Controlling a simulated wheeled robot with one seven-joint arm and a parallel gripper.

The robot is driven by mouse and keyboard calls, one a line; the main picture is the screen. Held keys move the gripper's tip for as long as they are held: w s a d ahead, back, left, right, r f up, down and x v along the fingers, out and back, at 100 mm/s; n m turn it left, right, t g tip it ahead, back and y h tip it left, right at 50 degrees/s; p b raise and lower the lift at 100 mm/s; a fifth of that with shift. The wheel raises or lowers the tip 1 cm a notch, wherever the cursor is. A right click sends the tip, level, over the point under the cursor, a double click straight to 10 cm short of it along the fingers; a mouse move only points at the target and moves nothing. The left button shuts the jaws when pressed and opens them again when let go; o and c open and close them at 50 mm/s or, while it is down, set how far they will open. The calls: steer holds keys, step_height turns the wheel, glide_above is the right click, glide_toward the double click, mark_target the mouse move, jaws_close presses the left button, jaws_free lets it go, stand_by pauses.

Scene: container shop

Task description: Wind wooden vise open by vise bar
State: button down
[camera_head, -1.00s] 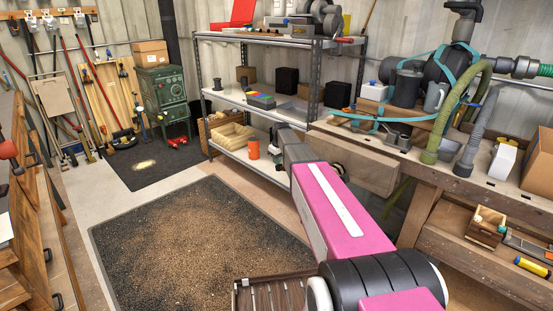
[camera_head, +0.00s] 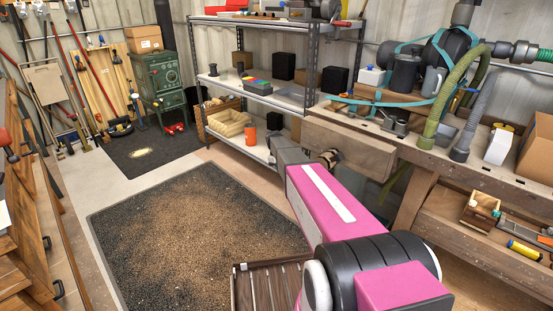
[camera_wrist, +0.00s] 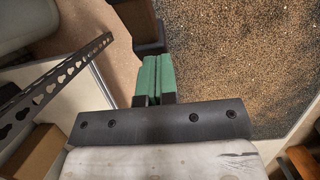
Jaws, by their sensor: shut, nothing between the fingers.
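The wooden vise (camera_head: 350,160) is at the left end of the workbench, with its broad plank jaw facing me. A dark round fitting (camera_head: 328,159) shows at its front, partly behind my arm. My gripper (camera_wrist: 152,60) has two green fingers pressed together with nothing between them. In the wrist view a brown wooden piece with a dark end (camera_wrist: 149,48) lies right at the fingertips. It may be the vise bar; I cannot tell whether it touches the fingers. In the head view my arm mostly hides the gripper and the bar.
A metal shelf unit (camera_head: 238,92) stands left of the vise, close to my arm. The workbench (camera_head: 470,172) on the right carries hoses and boxes. A dark mat (camera_head: 195,245) with brown litter covers the floor on the left. A slatted wooden piece (camera_head: 268,287) is low in front.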

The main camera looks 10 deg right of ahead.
steer(key=s+d+f+g+h, duration=0.1)
steer(key=s+d+f+g, duration=0.1)
steer(key=s+d+f, duration=0.9)
steer(key=shift+s+d+f+h, duration=0.4)
steer(key=shift+s+f, duration=0.85)
steer(key=shift+s, duration=1.4)
steer(key=shift+w, duration=0.1)
steer(key=w+a+r, duration=0.5)
steer(key=w+a, duration=0.3)
steer(key=w, duration=0.2)
steer(key=s+a+r+m+t+y, duration=0.1)
steer(key=s+a+r+m+t, duration=0.1)
steer(key=s+r, duration=0.5)
steer(key=s+a+r+m+t+y, duration=0.2)
steer(key=s+r, duration=0.6)
steer(key=s, duration=1)
steer(key=a+m, duration=0.2)
steer(key=m, duration=0.1)
steer(key=shift+a+r+t+y, duration=0.2)
steer(key=shift+a+t+y, duration=0.1)
steer(key=shift+a, duration=0.1)
